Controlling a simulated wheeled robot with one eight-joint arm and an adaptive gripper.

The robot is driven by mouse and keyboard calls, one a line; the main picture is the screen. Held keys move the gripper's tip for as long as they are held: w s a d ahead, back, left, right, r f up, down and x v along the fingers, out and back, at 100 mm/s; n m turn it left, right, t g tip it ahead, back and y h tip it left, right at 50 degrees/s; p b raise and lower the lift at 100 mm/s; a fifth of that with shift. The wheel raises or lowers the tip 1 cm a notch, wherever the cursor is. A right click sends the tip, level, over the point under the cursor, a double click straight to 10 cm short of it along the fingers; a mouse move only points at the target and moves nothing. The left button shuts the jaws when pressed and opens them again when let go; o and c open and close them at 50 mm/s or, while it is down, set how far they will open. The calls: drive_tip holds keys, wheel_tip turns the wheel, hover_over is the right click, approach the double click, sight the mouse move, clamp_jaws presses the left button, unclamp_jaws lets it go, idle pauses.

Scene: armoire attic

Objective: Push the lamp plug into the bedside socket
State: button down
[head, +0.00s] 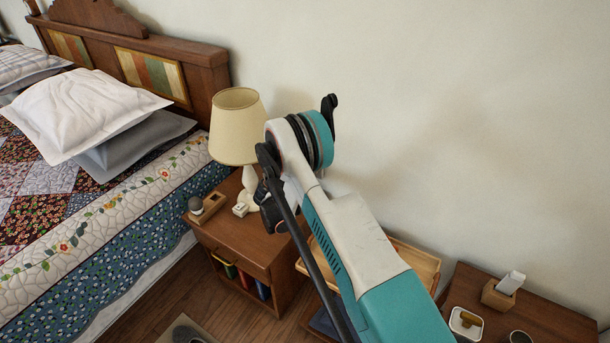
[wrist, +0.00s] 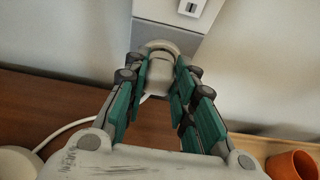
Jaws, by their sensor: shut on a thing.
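In the wrist view my gripper (wrist: 162,75) has its green-padded fingers closed on the pale, rounded lamp plug (wrist: 158,60). A white cord (wrist: 66,130) runs from below the plug to the left. Just beyond the plug is a grey box-like fitting (wrist: 160,15) with a small white slotted part (wrist: 192,8), apparently the bedside socket. Whether plug and fitting touch cannot be told. In the head view the lamp (head: 237,125) stands upright on the nightstand (head: 238,243). My arm hides the plug and fingertips there.
A small wooden holder (head: 207,208) and a small white item (head: 240,209) sit on the nightstand. The bed (head: 90,215) is at left. An orange cup (wrist: 292,165) shows at lower right in the wrist view. Another wooden table (head: 535,318) is at the right.

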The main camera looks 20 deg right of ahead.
drive_tip(key=shift+w+d, duration=0.3)
drive_tip(key=shift+d, duration=0.15)
idle(1.5)
drive_tip(key=c, duration=1.2)
unclamp_jaws()
drive_tip(key=shift+c, duration=0.2)
drive_tip(key=v, duration=1.2)
drive_tip(key=shift+a, duration=0.1)
